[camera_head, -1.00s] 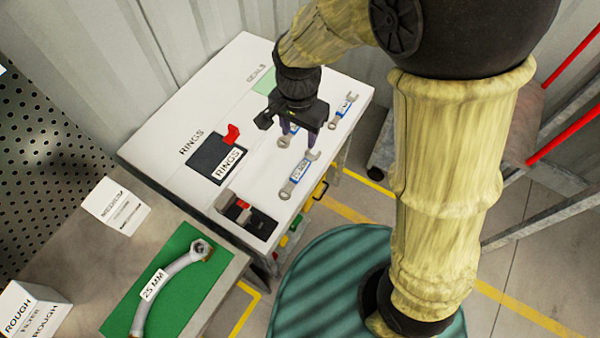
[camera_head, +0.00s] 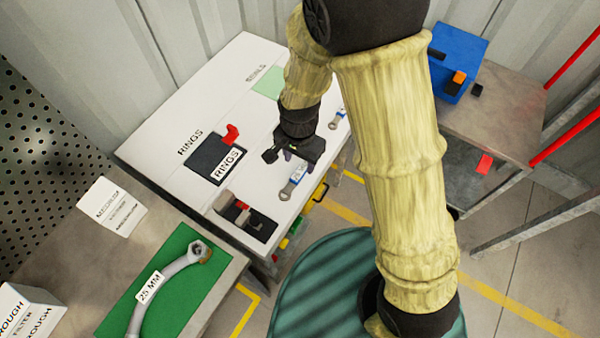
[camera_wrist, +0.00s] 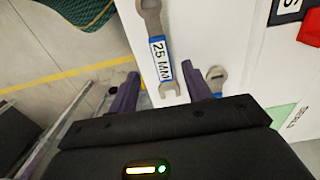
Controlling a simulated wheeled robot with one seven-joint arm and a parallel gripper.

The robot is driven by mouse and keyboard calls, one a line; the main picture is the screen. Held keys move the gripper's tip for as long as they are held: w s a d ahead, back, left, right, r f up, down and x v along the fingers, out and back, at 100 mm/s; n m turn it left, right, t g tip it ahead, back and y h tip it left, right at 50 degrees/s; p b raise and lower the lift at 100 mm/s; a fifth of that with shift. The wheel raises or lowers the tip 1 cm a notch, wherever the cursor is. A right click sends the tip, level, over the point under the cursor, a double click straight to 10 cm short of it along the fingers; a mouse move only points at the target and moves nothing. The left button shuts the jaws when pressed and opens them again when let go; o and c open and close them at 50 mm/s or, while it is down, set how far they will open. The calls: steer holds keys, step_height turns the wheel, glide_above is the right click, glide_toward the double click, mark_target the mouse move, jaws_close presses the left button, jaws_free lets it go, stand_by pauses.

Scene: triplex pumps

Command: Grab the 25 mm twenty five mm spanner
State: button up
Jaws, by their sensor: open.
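The spanner labelled 25 MM (camera_wrist: 160,55) lies flat on the white table, with a blue label on its shank. Its open jaw end points toward my gripper in the wrist view. In the head view this nearest spanner (camera_head: 290,187) is partly covered by my gripper (camera_head: 292,154). My gripper (camera_wrist: 160,70) is open and empty, its two dark fingers on either side of the spanner's lower part in the picture. I cannot tell the height of the fingers above the table. A second spanner (camera_wrist: 214,78) lies beside the right finger.
Another spanner (camera_head: 337,117) lies farther back. A black RINGS tray (camera_head: 205,150) and a black holder (camera_head: 258,224) stand to the left. A curved grey piece labelled 25 MM (camera_head: 165,282) lies on a green mat (camera_head: 190,318). A blue box (camera_head: 455,55) stands at the right.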

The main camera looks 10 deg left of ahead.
mark_target(299, 172)
steer(key=shift+f, duration=0.15)
steer(key=shift+w+f, duration=0.15)
steer(key=shift+f, duration=2.45)
jaws_close()
steer(key=shift+r, duration=0.1)
step_height(299, 172, up, 10)
steer(key=shift+p, duration=0.4)
